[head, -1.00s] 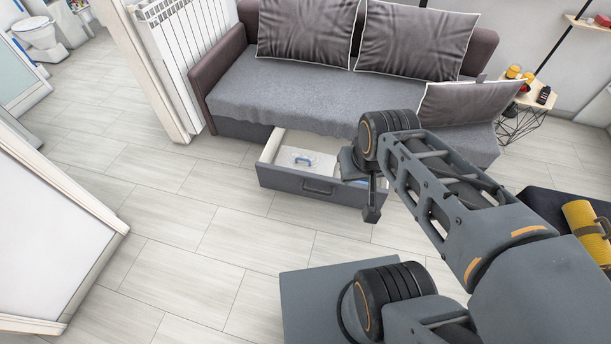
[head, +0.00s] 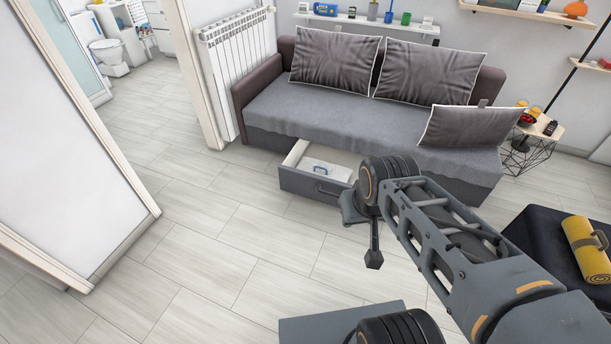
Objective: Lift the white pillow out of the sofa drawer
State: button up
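The sofa drawer (head: 308,187) stands pulled out under the front of the grey sofa. Pale, whitish contents (head: 338,171) show inside it, with a small blue handle shape near the middle. I cannot tell for certain which part is the white pillow, as the contents are small and my arm hides the drawer's right end. My gripper (head: 374,257) points down in front of the drawer's right end, apart from it, over the floor in the picture. It shows side-on, so its opening is unclear, and nothing visible hangs from it.
The grey sofa (head: 290,110) carries several dark grey cushions. A white radiator (head: 237,65) and door frame stand left, a white panel (head: 75,150) nearer left. A dark bench with a yellow roll (head: 588,250) is at right. The tiled floor before the drawer is clear.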

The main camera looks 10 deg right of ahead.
aim_at(321, 173)
jog(key=u, duration=0.7)
jog(key=i, duration=1.25)
jog(key=u, duration=0.55)
jog(key=i, duration=1.35)
jog(key=z, duration=0.85)
jog(key=i, duration=0.8)
jog(key=z, duration=1.4)
jog(key=i, duration=0.45)
jog(key=z, duration=0.25)
